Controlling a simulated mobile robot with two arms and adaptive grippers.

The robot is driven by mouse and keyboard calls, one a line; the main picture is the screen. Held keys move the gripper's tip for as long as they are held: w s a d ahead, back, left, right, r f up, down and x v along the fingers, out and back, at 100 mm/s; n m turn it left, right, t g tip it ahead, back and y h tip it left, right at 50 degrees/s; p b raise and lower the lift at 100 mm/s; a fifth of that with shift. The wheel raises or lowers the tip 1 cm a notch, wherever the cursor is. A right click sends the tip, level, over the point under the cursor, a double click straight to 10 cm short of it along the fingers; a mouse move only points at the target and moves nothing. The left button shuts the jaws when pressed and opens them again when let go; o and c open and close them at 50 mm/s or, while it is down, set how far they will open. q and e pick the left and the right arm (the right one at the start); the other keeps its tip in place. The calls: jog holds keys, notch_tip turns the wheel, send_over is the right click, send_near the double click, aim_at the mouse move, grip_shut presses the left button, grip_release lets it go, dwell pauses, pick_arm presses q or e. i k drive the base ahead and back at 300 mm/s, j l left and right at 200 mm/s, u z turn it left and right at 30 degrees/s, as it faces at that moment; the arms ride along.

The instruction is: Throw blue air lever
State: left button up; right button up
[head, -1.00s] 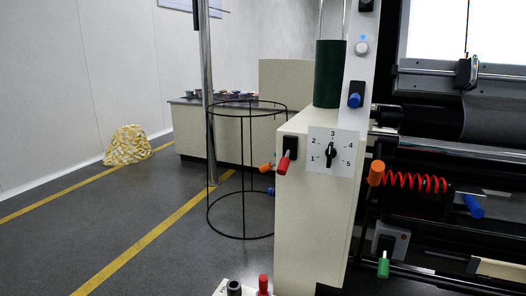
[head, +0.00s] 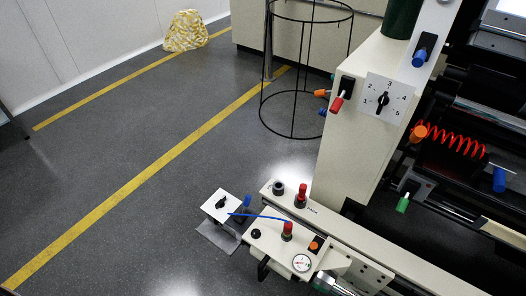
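Several blue handles show in the head view, and I cannot tell for sure which is the air lever. One blue lever (head: 247,201) stands by a small white panel with a black knob (head: 222,203), low at the centre, close to a thin blue hose (head: 262,216). Another blue handle (head: 419,57) is on the upright panel at upper right. A third blue handle (head: 499,180) is at the right, below a red coil. A small blue knob (head: 322,112) sits beside the cream cabinet. Neither of my grippers is in view.
The cream cabinet (head: 352,150) carries a numbered dial (head: 384,99) and a red lever (head: 337,103). A low cream unit has red knobs (head: 287,231) and a gauge (head: 302,263). A black wire stand (head: 292,137) is behind.

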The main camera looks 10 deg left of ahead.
aim_at(248, 198)
jog(key=i+j+z, duration=0.3)
jog(key=j, duration=0.2)
jog(key=j+z, duration=0.3)
jog(key=j, duration=0.15)
jog(key=j+z, duration=0.3)
jog(key=j, duration=0.25)
jog(key=j+z, duration=0.35)
jog(key=j, duration=0.25)
jog(key=j+z, duration=0.3)
jog(key=j, duration=0.25)
jog(key=k+j+z, duration=0.1)
jog(key=j+z, duration=0.2)
jog(key=j, duration=0.2)
jog(key=k+j+z, duration=0.3)
jog(key=j, duration=0.2)
jog(key=k+j+z, duration=0.1)
jog(key=j+z, duration=0.2)
jog(key=j, duration=0.2)
